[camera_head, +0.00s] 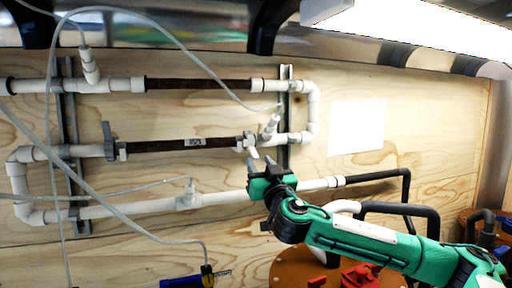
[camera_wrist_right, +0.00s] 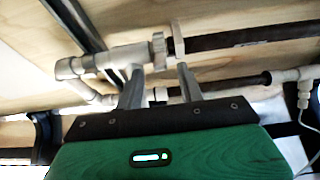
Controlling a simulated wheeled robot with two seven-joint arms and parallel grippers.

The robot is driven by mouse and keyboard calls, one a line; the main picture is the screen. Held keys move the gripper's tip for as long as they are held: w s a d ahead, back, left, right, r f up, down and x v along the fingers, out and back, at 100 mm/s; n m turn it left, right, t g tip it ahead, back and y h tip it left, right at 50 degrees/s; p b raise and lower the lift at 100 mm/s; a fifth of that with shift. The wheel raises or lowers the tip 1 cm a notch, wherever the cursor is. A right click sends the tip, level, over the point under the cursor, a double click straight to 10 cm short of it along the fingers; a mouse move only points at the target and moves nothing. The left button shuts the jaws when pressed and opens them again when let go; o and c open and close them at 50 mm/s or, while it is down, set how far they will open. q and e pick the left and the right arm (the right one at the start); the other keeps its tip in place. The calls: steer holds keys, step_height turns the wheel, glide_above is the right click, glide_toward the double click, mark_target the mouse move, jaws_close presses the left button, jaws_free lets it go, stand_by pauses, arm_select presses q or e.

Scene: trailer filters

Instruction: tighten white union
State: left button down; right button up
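The white union (camera_head: 246,141) sits at the right end of the middle dark filter tube (camera_head: 185,144). In the wrist view its ribbed white rings (camera_wrist_right: 160,49) show just beyond my fingertips. My right gripper (camera_head: 262,158) is just below and slightly right of the union, fingers pointing up at the pipe. In the wrist view the two grey fingers of my right gripper (camera_wrist_right: 160,72) are spread with a gap between them and nothing clearly held. Whether a finger touches the union cannot be told. My left gripper is not in view.
White pipes and another dark tube (camera_head: 198,84) run along the wooden wall (camera_head: 230,245). Thin hoses (camera_head: 115,212) hang across the left. A round brown table (camera_head: 290,265) with red parts stands below.

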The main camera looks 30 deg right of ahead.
mark_target(257, 158)
steer(key=shift+p+x, duration=0.7)
steer(key=shift+x, duration=1.15)
steer(key=shift+c, duration=0.5)
jaws_close()
